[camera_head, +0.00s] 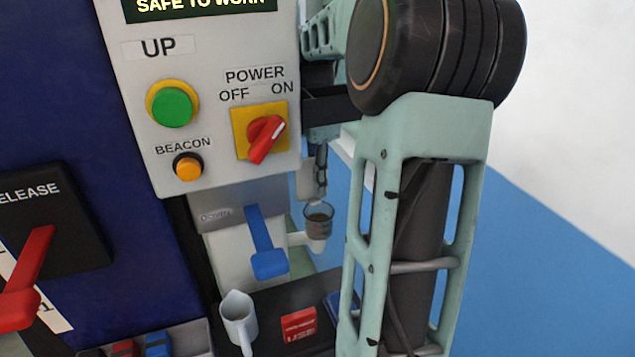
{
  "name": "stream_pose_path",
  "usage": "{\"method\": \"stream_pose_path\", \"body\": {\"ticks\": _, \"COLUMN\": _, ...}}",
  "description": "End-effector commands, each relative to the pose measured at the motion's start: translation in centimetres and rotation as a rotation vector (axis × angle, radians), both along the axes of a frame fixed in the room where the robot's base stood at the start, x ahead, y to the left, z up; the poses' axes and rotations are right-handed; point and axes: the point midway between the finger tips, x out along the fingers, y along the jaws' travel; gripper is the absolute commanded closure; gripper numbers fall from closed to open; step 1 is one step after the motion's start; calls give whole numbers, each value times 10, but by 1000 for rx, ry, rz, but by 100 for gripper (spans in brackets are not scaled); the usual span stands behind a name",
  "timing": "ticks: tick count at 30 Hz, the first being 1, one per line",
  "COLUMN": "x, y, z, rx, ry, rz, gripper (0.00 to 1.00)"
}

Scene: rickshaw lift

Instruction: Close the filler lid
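The filler (318,220) is a small clear cup with brownish contents on a white side spout, right of the blue lever. Its top looks open. A pale upright piece (306,183) stands just above and behind its rim; I cannot tell whether this is the lid. My gripper (320,188) is only partly seen: a dark finger-like part points down just above the cup, close to the pale piece. The rest of it is hidden by the grey panel and my own arm. I cannot see whether it is open or shut, or whether it touches anything.
The grey control panel (215,110) stands close on the left of my gripper. A blue lever (266,245) juts out beside the filler. Below are a white jug (238,318) and a red block (299,325). A red release lever (25,285) is at far left.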

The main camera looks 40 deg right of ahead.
Motion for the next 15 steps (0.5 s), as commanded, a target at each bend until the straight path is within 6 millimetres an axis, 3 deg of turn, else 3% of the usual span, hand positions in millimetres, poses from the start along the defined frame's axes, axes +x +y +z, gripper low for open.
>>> {"method": "stream_pose_path", "body": {"ticks": 15, "x": -1, "y": 0, "z": -1, "rx": -2, "ry": -8, "rz": 0, "gripper": 100}}
